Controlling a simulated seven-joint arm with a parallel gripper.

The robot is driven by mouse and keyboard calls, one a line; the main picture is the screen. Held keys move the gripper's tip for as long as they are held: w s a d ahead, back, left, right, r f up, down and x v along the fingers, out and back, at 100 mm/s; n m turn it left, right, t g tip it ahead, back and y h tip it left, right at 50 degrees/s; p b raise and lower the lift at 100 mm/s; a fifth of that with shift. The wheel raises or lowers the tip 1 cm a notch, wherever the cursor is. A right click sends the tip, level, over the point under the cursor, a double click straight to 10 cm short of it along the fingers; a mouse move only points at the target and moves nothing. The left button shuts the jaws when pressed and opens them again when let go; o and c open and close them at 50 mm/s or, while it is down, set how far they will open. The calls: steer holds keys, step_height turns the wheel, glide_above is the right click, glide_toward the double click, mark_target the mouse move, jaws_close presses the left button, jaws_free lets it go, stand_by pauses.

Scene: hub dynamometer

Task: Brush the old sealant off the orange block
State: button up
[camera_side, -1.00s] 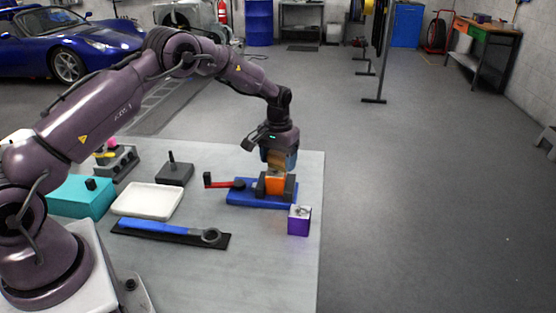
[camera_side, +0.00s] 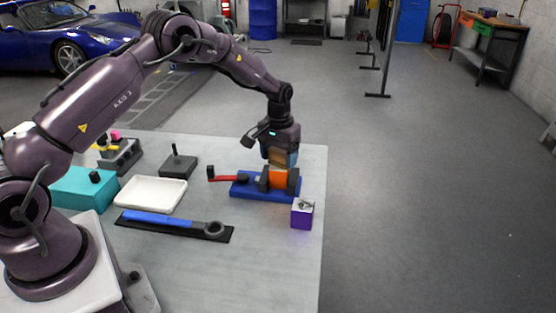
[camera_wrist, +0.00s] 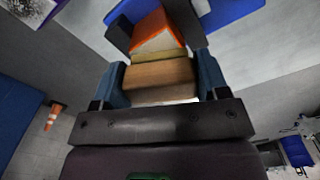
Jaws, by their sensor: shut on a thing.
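My gripper (camera_side: 281,154) is shut on a wooden brush (camera_wrist: 158,75), held between its two blue fingers in the wrist view. The brush points down, with its pale bristles at the orange block (camera_side: 278,178). The block sits between the dark jaws of a blue vise (camera_side: 248,190), which has a red handle (camera_side: 228,178). In the wrist view the orange block (camera_wrist: 150,28) shows a whitish face beside the bristles. The brush hides part of that face. I cannot tell how much sealant is on it.
A purple block (camera_side: 302,218) with a pale top stands at the table's right edge. A white tray (camera_side: 150,195), a blue-handled wrench (camera_side: 160,219) on a black mat, a dark block with a post (camera_side: 178,167) and a teal box (camera_side: 84,190) stand to the left.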

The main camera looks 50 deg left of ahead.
steer(key=shift+w+a, duration=0.9)
steer(key=shift+a, duration=0.05)
steer(key=shift+s+d, duration=2.15)
steer(key=shift+d, duration=0.05)
step_height(320, 180, up, 8)
steer(key=shift+r, duration=0.2)
